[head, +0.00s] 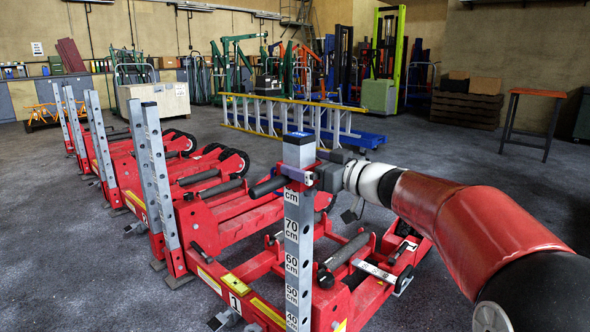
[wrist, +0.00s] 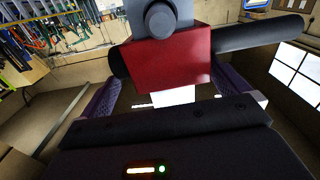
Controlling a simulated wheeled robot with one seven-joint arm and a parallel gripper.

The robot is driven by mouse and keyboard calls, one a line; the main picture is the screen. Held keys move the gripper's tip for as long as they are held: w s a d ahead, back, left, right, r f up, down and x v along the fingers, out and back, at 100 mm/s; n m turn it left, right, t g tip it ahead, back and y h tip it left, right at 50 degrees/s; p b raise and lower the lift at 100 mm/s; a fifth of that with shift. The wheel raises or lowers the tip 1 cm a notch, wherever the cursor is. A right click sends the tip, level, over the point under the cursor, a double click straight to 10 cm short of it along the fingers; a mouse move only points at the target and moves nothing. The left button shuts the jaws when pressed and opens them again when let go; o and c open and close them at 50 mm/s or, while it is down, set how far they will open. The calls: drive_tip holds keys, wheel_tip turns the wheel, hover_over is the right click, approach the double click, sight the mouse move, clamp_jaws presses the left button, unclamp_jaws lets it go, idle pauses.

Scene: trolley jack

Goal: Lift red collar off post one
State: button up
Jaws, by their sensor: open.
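The nearest post (head: 299,245) stands upright in the head view. It is a grey square post with a centimetre scale and a blue-topped cap. The red collar (head: 294,172) sits around it near the top, with a black bar handle (head: 267,187) sticking out to the left. In the wrist view the red collar (wrist: 165,62) is close ahead, with black bars at both sides. My gripper (head: 314,178) is at the collar from the right. Its purple fingers (wrist: 163,88) are open, one at each side of the collar. Finger contact cannot be told.
Red trolley jacks (head: 225,215) with more grey posts (head: 160,175) stand in a row to the left. A plate marked 1 (head: 235,303) is on the nearest jack. A yellow ladder (head: 290,115) lies behind. The floor at right (head: 500,180) is clear.

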drive_tip(key=shift+r, duration=0.1)
drive_tip(key=c, duration=0.8)
drive_tip(key=shift+r+p, duration=2.1)
drive_tip(key=shift+r, duration=4.45)
drive_tip(key=shift+c, duration=0.2)
wheel_tip(320, 180, up, 5)
drive_tip(key=shift+p, duration=1.15)
